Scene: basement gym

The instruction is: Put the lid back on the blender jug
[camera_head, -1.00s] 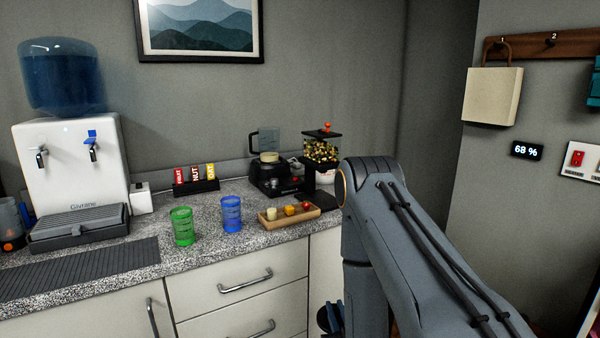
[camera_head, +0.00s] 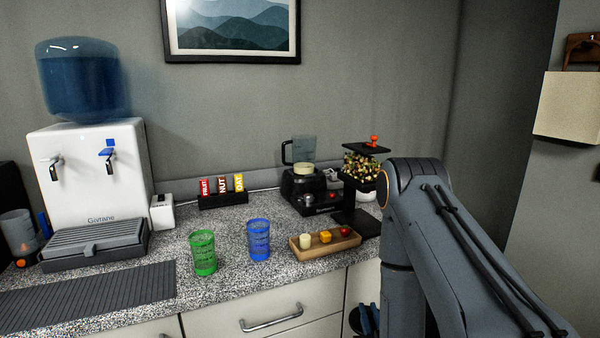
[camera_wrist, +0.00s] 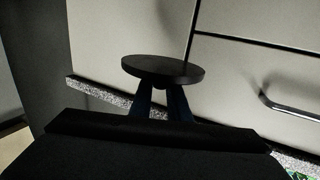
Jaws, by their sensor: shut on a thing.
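The blender jug (camera_head: 304,150) is translucent grey with a dark handle on its left. It stands upright on the black blender base (camera_head: 304,190) on the counter, with something cream-coloured low in it and no lid seen on top. In the wrist view, my gripper (camera_wrist: 163,96) is shut on a flat, round, black lid (camera_wrist: 163,68), which is in front of the pale cabinet fronts. In the head view, my gripper (camera_head: 365,320) is only partly visible at the bottom edge, below counter height and far from the jug; my arm hides much of it.
A black-topped dispenser (camera_head: 360,165) stands right of the blender. A wooden tray (camera_head: 320,251) with small pieces, a blue cup (camera_head: 258,240) and a green cup (camera_head: 203,253) stand in front. A bar rack (camera_head: 223,200) and water dispenser (camera_head: 90,185) are left.

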